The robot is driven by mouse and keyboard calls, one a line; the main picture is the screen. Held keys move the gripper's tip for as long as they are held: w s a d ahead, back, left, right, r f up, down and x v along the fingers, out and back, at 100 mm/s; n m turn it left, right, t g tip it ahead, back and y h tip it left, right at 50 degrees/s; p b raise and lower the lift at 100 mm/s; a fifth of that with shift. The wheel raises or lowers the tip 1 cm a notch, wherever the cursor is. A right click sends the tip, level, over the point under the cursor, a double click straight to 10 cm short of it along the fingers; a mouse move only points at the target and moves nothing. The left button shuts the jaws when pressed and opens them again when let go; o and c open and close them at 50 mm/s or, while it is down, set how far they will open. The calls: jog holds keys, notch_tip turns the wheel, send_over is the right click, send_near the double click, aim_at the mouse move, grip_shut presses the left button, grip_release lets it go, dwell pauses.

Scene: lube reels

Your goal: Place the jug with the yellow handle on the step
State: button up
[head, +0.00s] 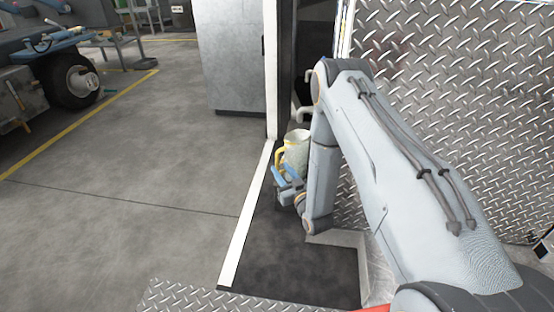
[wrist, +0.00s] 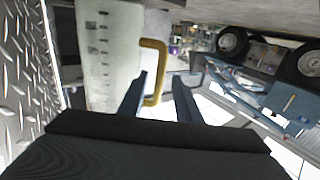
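The jug (head: 297,150) is pale and translucent, with a yellow handle (head: 279,158) on its left side. It looks upright above the dark step-like surface (head: 290,265); my arm and gripper hide its lower part, so I cannot tell whether it rests on anything. In the wrist view the jug's graduated wall (wrist: 108,55) fills the upper left. My gripper (head: 286,180) has blue fingers close to the handle. In the wrist view the fingers (wrist: 160,85) stand apart, one on each side of the yellow handle (wrist: 163,60), with a visible gap to the right finger.
A white strip (head: 245,220) edges the dark surface on the left. A diamond-plate wall (head: 450,70) rises at right, behind my arm. A grey cabinet (head: 228,55) stands behind. The concrete floor (head: 130,190) at left is clear. A wheeled vehicle (head: 70,75) is at far left.

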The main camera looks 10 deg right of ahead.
jog(key=shift+p+v, duration=0.7)
jog(key=shift+v, duration=1.4)
